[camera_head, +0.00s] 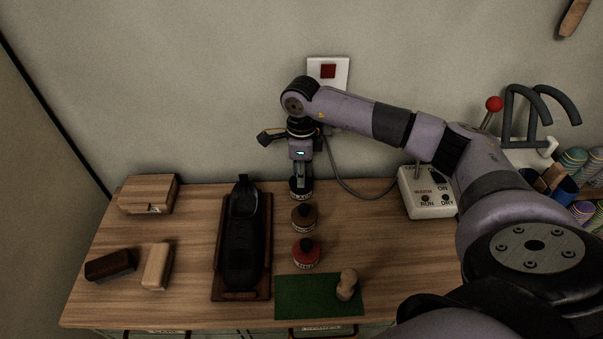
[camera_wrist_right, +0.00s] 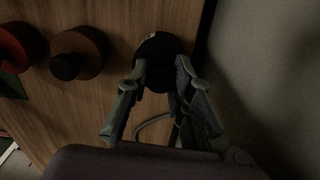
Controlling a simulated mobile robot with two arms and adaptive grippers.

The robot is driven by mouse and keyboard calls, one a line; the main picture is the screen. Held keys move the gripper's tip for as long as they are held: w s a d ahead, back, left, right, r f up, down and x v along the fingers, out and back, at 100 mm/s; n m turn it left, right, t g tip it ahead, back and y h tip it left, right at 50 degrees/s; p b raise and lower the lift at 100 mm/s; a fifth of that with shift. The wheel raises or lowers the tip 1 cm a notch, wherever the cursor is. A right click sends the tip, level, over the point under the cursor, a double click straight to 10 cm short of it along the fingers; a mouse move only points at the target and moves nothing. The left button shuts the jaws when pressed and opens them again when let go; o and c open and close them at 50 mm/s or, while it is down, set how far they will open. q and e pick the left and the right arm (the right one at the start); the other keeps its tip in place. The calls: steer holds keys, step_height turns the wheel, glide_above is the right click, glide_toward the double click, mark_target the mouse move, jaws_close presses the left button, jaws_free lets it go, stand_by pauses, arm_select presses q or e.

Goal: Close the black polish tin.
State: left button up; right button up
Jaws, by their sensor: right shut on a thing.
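The black polish tin (camera_head: 301,194) stands near the back edge of the bench, behind the brown tin, with a pale label band on its side. My right gripper (camera_head: 301,181) points straight down on it, with the fingers closed at its top. In the right wrist view the black tin (camera_wrist_right: 155,47) shows as a dark disc beyond the fingertips (camera_wrist_right: 160,77). The fingers hide the grip point, apparently a knob on its lid. I cannot tell whether the lid sits fully down. My left gripper is in neither view.
A brown tin (camera_head: 304,218) and a red tin (camera_head: 306,254) stand in front in a row. A black shoe (camera_head: 243,235) on a board is to the left. A green mat (camera_head: 303,298) lies at the front. A switch box (camera_head: 430,205) stands right; the wall is close behind.

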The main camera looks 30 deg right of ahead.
stand_by(0.3)
steer(key=o, duration=1)
steer(key=shift+o, duration=0.5)
steer(key=o, duration=0.4)
steer(key=shift+o, duration=0.2)
steer(key=shift+r, duration=0.15)
steer(key=shift+r+p, duration=2.05)
steer(key=shift+r, duration=1.35)
steer(key=shift+c, duration=0.2)
jaws_close()
